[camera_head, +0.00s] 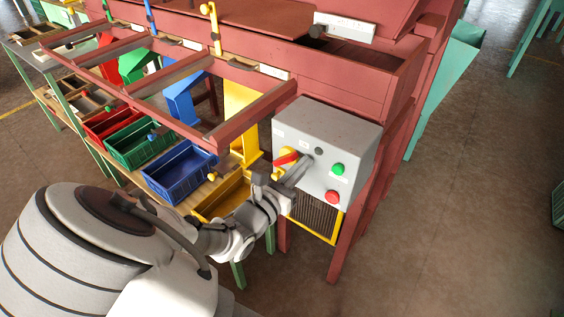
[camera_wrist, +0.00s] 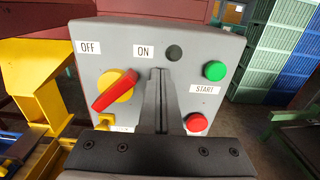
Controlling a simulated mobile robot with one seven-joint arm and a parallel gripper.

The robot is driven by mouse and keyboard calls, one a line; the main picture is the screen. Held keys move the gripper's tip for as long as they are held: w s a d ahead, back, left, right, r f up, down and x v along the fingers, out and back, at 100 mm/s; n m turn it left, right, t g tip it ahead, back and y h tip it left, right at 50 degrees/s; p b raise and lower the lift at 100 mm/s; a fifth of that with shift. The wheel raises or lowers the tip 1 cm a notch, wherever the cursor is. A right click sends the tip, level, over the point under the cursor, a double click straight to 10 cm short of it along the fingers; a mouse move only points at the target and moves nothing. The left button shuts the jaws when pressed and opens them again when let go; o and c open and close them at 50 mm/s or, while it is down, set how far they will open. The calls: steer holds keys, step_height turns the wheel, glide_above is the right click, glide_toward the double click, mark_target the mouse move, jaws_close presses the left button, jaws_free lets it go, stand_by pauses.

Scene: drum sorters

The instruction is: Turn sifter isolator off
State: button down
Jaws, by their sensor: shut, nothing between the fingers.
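The sifter isolator is a red handle (camera_wrist: 115,91) on a yellow disc (camera_wrist: 124,78), on the front of a grey control box (camera_wrist: 215,48). The handle lies diagonally, from lower left to upper right. The OFF label (camera_wrist: 89,47) is above left of the disc and the ON label (camera_wrist: 143,51) above right. In the head view the red handle (camera_head: 285,159) is on the left part of the box (camera_head: 325,135). My gripper (camera_wrist: 157,72) is shut and empty, its fingers just right of the handle in the wrist view. Whether they touch it I cannot tell.
A dark round indicator (camera_wrist: 174,53), a green START button (camera_wrist: 214,71) and a red button (camera_wrist: 197,122) are right of my fingers. A red frame (camera_head: 345,240) holds the box. Blue (camera_head: 180,180), green and red bins stand left. Open floor (camera_head: 460,200) lies right.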

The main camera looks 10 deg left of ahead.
steer(key=shift+w+d, duration=0.25)
steer(key=shift+w, duration=0.35)
steer(key=shift+p+v, duration=0.45)
steer(key=shift+v, duration=0.3)
steer(key=shift+a, duration=0.1)
steer(key=shift+w+a, duration=0.2)
steer(key=shift+a, duration=0.25)
steer(key=shift+w+a, duration=0.2)
steer(key=shift+a, duration=0.4)
